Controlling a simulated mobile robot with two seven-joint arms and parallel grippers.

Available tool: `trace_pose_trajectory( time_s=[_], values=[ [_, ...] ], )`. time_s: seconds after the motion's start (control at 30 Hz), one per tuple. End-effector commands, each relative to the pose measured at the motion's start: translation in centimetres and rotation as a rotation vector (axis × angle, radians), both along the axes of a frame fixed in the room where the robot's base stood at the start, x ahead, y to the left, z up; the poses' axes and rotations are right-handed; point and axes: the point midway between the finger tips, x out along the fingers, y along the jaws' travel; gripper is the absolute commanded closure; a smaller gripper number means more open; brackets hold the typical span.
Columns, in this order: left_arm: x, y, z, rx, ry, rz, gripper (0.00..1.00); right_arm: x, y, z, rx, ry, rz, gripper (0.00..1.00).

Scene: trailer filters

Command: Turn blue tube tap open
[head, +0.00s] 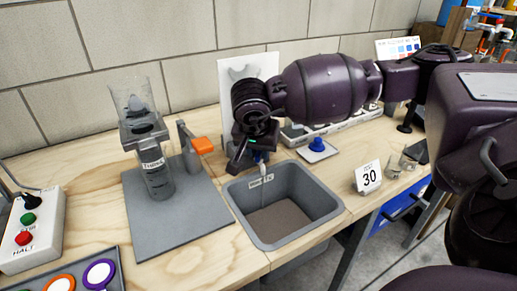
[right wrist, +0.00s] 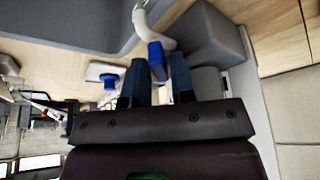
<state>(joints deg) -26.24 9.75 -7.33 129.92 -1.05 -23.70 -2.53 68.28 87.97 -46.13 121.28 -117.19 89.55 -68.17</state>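My right gripper (head: 246,152) reaches down at the back of the grey sink (head: 284,240). In the right wrist view its two fingers (right wrist: 160,80) stand a small gap apart, one on each side of the tap's blue handle (right wrist: 157,60). I cannot tell whether both fingers press on it. The handle sits on a pale curved tube (right wrist: 150,25) over the sink. In the head view the gripper hides most of the tap; a small labelled tag (head: 261,181) hangs below it. My left gripper is out of view.
A tall clear filter tube in a grey stand (head: 150,135) and an orange-handled tap (head: 201,145) stand left of the sink. A blue knob on a white plate (head: 318,147) and a "30" card (head: 368,177) are to the right. A button box (head: 30,230) is far left.

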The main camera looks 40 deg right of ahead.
Motion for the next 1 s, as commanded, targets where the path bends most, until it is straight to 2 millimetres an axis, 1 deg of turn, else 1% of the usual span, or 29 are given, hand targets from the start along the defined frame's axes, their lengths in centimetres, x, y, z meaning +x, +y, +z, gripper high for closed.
trace_pose_trajectory(
  time_s=[0.03,0.07,0.1,0.2,0.57,0.77,1.0],
  values=[
    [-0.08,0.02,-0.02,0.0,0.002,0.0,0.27,0.0,0.0,0.02,0.0,0.0,0.0,0.77],
    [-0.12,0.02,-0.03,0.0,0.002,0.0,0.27,0.0,0.01,0.02,0.0,0.0,0.0,0.8],
    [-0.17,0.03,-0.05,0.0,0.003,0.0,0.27,0.0,0.01,0.02,0.0,0.0,0.0,0.86],
    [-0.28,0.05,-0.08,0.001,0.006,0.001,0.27,-0.01,0.01,0.01,0.0,0.0,0.0,1.0],
    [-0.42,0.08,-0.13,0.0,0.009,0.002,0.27,-0.08,-0.02,0.0,0.0,0.002,0.038,1.0],
    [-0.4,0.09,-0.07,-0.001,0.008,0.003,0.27,-0.12,-0.03,-0.01,0.0,0.002,0.147,1.0],
    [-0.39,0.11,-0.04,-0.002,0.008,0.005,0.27,-0.16,-0.12,0.0,-0.001,0.001,0.345,1.0]
  ],
)
